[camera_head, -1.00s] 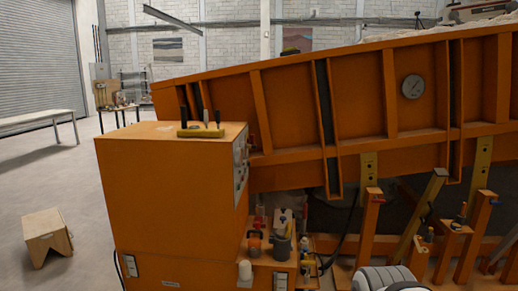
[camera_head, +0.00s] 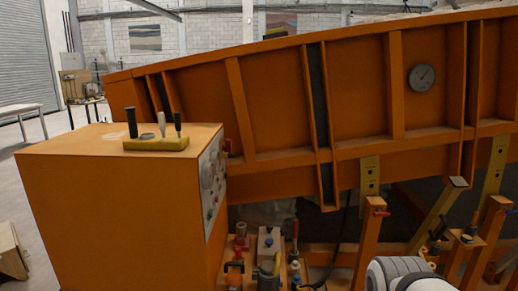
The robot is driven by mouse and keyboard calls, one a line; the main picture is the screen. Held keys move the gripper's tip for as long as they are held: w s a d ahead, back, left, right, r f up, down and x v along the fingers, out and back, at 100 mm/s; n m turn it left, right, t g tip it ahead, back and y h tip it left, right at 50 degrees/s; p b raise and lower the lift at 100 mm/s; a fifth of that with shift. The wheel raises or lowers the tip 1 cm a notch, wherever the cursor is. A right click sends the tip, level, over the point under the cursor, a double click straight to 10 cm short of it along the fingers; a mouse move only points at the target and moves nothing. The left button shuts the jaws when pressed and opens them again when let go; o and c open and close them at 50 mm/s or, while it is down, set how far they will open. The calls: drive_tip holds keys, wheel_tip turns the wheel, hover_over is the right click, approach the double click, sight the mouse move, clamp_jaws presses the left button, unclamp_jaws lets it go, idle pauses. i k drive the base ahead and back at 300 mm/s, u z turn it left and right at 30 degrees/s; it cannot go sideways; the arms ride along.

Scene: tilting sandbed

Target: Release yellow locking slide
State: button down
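Yellow slotted plates hang below the tilted orange sandbed (camera_head: 360,100): one, the nearer yellow plate (camera_head: 370,172), sits above an orange post with a small red part; another, the right yellow plate (camera_head: 495,165), is near the right edge. A slanted yellow bar (camera_head: 437,210) stands between them. I cannot tell which of these is the locking slide. A white and grey rounded part of my arm shows at the bottom right, below the nearer plate. My gripper is not in view.
An orange control cabinet (camera_head: 110,200) fills the left front, with a yellow base (camera_head: 156,144) of levers on top. Pump-like fittings (camera_head: 267,255) stand to its right, low down.

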sight(226, 154)
drive_tip(key=u, duration=0.05)
drive_tip(key=i, duration=1.35)
drive_tip(key=u, duration=0.4)
